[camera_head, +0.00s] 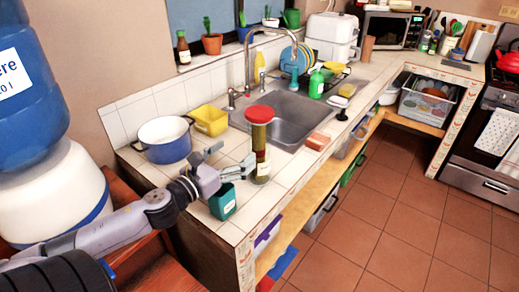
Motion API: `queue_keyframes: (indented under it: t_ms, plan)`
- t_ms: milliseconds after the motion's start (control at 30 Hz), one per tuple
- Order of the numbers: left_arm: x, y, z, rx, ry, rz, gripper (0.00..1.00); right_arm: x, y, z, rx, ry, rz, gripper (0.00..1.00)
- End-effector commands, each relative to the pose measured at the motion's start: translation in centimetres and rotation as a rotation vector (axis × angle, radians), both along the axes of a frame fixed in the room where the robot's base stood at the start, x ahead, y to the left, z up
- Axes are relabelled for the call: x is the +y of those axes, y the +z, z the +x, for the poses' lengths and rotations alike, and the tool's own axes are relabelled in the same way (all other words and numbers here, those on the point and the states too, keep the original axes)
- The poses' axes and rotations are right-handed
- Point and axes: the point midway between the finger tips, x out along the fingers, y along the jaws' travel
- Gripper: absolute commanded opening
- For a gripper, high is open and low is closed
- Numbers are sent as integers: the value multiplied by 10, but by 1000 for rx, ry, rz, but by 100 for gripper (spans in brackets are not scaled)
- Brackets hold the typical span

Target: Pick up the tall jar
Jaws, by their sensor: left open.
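The tall jar (261,160) stands upright on the tiled counter, in front of the sink's near left corner. It is clear with a red lid and has dark and greenish contents. My left arm comes in from the left, and my left gripper (232,163) is open beside the jar on its left side. One finger reaches toward the jar's lower body; I cannot tell whether it touches. My right gripper is not in view.
A green container (223,203) stands just below my left gripper. A blue pot (165,142) and a yellow container (211,121) are behind it. A red-brown block (318,141) lies right of the jar. The sink (290,112) is behind; the counter's front edge is close.

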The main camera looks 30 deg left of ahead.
Motion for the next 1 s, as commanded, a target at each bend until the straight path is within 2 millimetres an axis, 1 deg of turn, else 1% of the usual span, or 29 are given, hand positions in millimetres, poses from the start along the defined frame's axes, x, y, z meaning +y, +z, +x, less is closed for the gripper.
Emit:
queue_keyframes:
  t_ms: [33, 300, 500, 733, 933, 1000]
  plan:
    - [0, 3, 8, -3, 1, 1, 80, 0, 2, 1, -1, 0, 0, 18]
    - [-2, 3, 41, -2, 2, -2, 80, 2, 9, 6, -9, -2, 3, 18]
    - [-3, 2, 57, -1, 2, -2, 80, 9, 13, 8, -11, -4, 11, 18]
    - [-4, 2, 67, 0, 3, -4, 80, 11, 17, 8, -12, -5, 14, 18]
    - [-7, 6, 91, -3, 2, -5, 80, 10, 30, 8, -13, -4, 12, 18]
    - [-7, 5, 100, -2, 3, -5, 80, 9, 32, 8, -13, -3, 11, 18]
